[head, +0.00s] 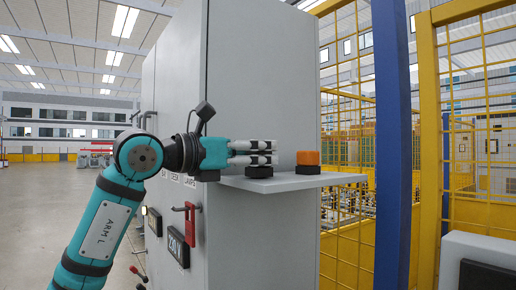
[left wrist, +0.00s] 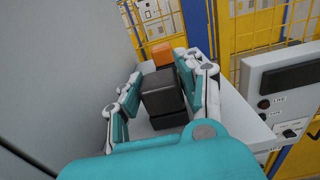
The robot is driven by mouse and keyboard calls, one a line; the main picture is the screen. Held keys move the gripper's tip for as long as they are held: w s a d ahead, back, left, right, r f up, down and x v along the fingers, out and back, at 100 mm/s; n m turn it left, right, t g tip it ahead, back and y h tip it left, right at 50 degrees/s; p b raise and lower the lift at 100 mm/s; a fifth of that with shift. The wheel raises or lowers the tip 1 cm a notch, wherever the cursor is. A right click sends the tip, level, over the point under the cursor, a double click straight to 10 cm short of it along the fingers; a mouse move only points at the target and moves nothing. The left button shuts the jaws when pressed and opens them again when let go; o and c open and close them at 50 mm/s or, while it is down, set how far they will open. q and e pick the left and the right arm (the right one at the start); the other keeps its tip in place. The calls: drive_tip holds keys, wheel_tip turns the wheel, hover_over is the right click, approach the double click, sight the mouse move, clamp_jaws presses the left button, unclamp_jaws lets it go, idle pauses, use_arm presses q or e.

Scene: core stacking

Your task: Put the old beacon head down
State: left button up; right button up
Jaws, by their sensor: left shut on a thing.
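My left gripper (head: 272,153) is level over a grey shelf (head: 310,181) on the side of a tall cabinet. It is shut on a dark, boxy beacon head, which shows between the fingers in the left wrist view (left wrist: 163,90). In the head view the fingers mostly hide the head. A black base (head: 259,171) stands on the shelf directly below the fingers. I cannot tell whether the held head touches it. An orange beacon head (head: 307,158) sits on another black base (head: 308,170) further right on the shelf. My right gripper is not in view.
The grey cabinet (head: 262,80) rises close behind the gripper. A blue post (head: 392,130) and yellow mesh fence (head: 345,70) stand right of the shelf. A grey panel with buttons (left wrist: 282,95) is at the right in the left wrist view.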

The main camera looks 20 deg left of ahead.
use_arm(q)
drive_tip(key=shift+d+f, duration=0.15)
drive_tip(key=shift+f, duration=0.1)
drive_tip(key=o, duration=1.2)
drive_tip(key=shift+c, duration=0.2)
drive_tip(key=shift+r, duration=0.1)
drive_tip(key=shift+r, duration=0.1)
drive_tip(key=b+v, duration=0.5)
drive_tip(key=v, duration=0.7)
